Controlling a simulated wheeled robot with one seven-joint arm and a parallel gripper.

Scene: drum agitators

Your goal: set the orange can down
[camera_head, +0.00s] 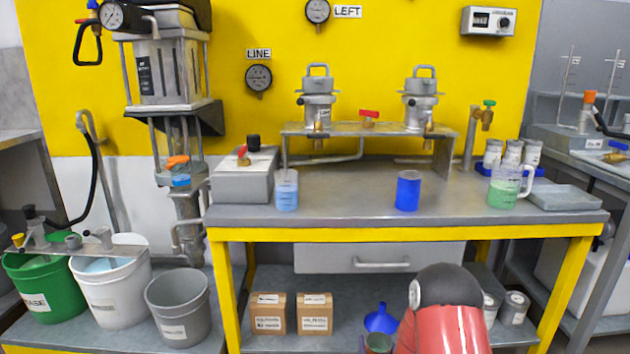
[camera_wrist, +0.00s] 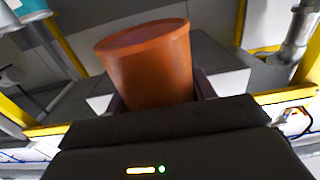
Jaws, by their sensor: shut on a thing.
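The orange can (camera_wrist: 150,65) shows large in the wrist view, its rim tilted in that picture. My gripper (camera_wrist: 158,98) is shut on it, with a dark finger at either side of its lower part. The can's base is hidden behind the gripper body. In the head view my arm reaches in at the bottom right, low in front of the bench. A small dark cup shape beside it at the bottom edge is cut off, and I cannot tell whether it is the held can.
The grey bench top (camera_head: 345,205) holds a blue can (camera_head: 408,192), a beaker of blue liquid (camera_head: 286,192) and a jug of green liquid (camera_head: 504,190). Bare bench lies between the beaker and blue can. Boxes (camera_head: 268,314) and a blue funnel (camera_head: 381,319) sit on the lower shelf.

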